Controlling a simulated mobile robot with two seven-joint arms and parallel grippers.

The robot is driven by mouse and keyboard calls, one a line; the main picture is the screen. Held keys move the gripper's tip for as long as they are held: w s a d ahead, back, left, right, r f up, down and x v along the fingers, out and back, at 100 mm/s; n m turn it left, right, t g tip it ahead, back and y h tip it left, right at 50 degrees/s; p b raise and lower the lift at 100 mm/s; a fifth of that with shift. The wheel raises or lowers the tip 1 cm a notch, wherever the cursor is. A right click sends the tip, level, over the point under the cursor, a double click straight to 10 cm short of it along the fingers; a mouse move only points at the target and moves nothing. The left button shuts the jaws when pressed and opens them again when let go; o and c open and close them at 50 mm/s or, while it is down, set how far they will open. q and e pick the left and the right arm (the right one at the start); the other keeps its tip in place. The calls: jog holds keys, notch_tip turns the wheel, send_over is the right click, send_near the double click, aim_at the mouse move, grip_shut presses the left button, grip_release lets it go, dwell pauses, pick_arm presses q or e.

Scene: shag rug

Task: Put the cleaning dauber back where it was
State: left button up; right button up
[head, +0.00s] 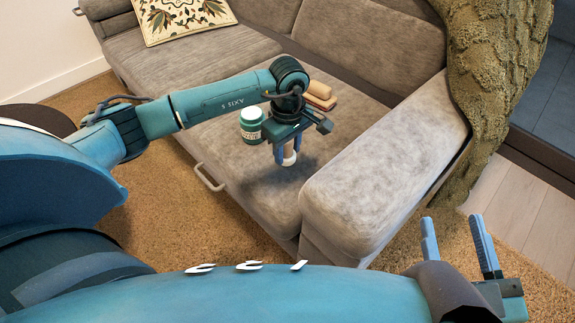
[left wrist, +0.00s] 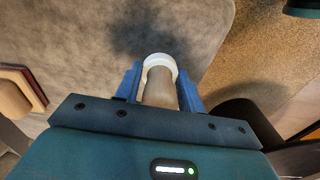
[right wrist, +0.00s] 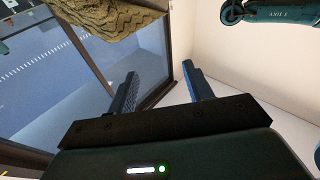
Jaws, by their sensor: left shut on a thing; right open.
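The cleaning dauber (head: 289,158) is a small piece with a pale body and a white rounded end. My left gripper (head: 286,150) is shut on it and holds it pointing down over the grey sofa seat (head: 232,165), with a shadow on the cushion below. In the left wrist view the dauber (left wrist: 160,90) sits between the two blue fingers, its white end away from the palm. The fingers hide part of it in the head view. My right gripper (head: 457,238) is open and empty, right of the sofa arm; the right wrist view shows nothing between its fingers.
A green jar with a pale label (head: 251,123) stands on the seat just left of my left gripper. Tan blocks, perhaps brushes (head: 319,95), lie behind it.

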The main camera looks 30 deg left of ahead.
aim_at(287, 161)
pick_arm(q)
notch_tip(287, 161, down, 4)
jog(key=shift+f+b, duration=0.1)
jog(key=shift+b, duration=0.7)
jog(key=shift+f, duration=0.4)
jog(key=o, duration=1)
pick_arm(e)
jog(key=shift+a+r+y, duration=0.15)
jog(key=shift+y, duration=0.15)
